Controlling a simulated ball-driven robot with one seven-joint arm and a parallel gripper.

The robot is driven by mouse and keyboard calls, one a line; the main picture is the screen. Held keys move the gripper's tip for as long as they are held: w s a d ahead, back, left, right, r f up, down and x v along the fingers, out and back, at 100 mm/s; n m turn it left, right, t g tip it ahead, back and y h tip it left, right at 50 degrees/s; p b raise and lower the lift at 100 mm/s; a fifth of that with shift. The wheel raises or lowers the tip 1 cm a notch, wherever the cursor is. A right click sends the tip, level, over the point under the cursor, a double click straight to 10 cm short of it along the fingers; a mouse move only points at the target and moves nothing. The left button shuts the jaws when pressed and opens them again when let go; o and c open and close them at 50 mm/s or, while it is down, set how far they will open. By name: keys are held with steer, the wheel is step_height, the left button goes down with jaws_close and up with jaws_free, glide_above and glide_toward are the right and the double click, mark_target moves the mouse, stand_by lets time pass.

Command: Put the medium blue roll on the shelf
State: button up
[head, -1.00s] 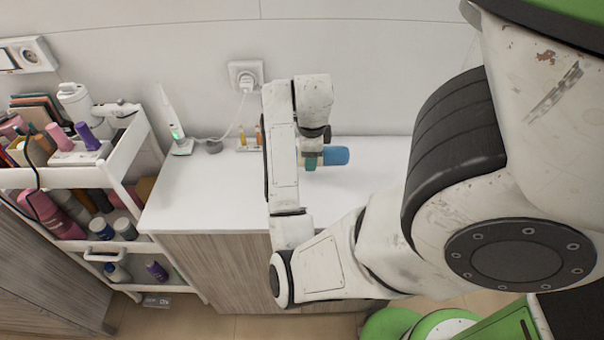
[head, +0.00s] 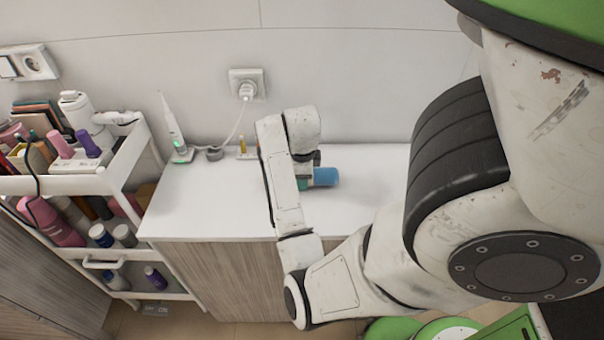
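The blue roll (head: 325,177) is over the right part of the white countertop, with one rounded end sticking out to the right of my wrist. My gripper (head: 305,172) is around the roll, and the two move together; the fingers are mostly hidden by my wrist and forearm. I cannot tell whether the roll touches the countertop. The white cart (head: 125,160) with shelves stands at the left. Its middle shelf holds several bottles and rolls, and its lower shelf (head: 130,292) holds a few bottles.
The white countertop (head: 205,205) is clear in front. At its back stand a white toothbrush-like device (head: 173,130) on a charger, a small grey item (head: 214,153) and small bottles (head: 243,144). A wall socket (head: 246,84) with a plugged cable is behind. The cart's top is crowded.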

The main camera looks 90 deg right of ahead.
steer(key=o, duration=1.1)
steer(key=shift+o, duration=0.2)
steer(key=p+v, duration=0.4)
steer(key=v, duration=0.8)
steer(key=shift+r, duration=0.15)
